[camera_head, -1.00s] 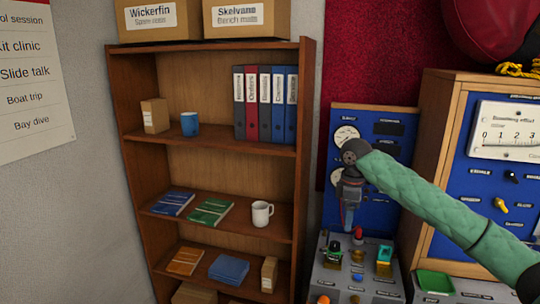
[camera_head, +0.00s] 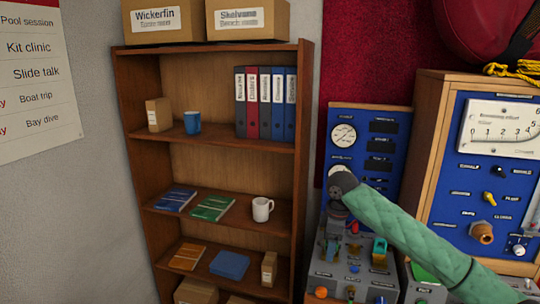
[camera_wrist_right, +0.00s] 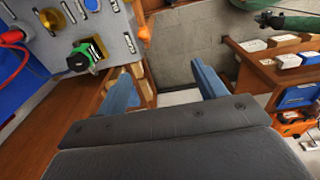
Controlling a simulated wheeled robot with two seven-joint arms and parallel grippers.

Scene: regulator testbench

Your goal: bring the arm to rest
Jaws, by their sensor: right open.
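My right arm, in a green sleeve, comes in from the right in the head view. My left gripper does not show.
A green-and-black connector (camera_wrist_right: 88,54) on the bench is close to the fingers in the wrist view, with a red cable (camera_wrist_right: 12,38) beyond. A wooden shelf (camera_head: 150,98) stands left of the arm. A wooden-framed meter panel (camera_head: 433,110) stands at the right.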

